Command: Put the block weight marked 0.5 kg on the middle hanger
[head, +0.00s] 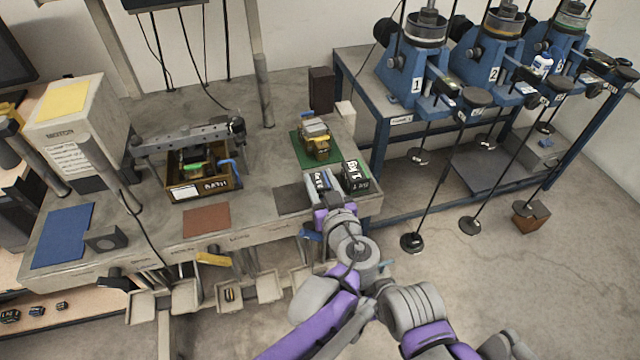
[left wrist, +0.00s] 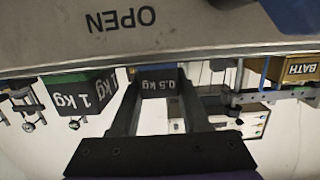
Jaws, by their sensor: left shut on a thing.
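The 0.5 kg block (left wrist: 168,84) is dark with white lettering and sits between the two fingers of my left gripper (left wrist: 163,112), upside down in the left wrist view. In the head view my left gripper (head: 322,200) is at the bench's front right corner, shut on this block (head: 319,181). A 1 kg block (head: 355,176) stands close to its right. Several thin hanger rods with round plates hang from the blue lever frames at the right; the middle one of the front row (head: 470,225) hangs below frame 2. My right gripper is not in view.
Lever frames 1 (head: 415,80) and 2 (head: 492,75), and a third, stand on a blue stand (head: 375,130). A brown block (head: 530,217) is by the right front hanger. The bench (head: 265,175) holds a BATH box (head: 199,187) and a green mat (head: 301,147). The floor in front is clear.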

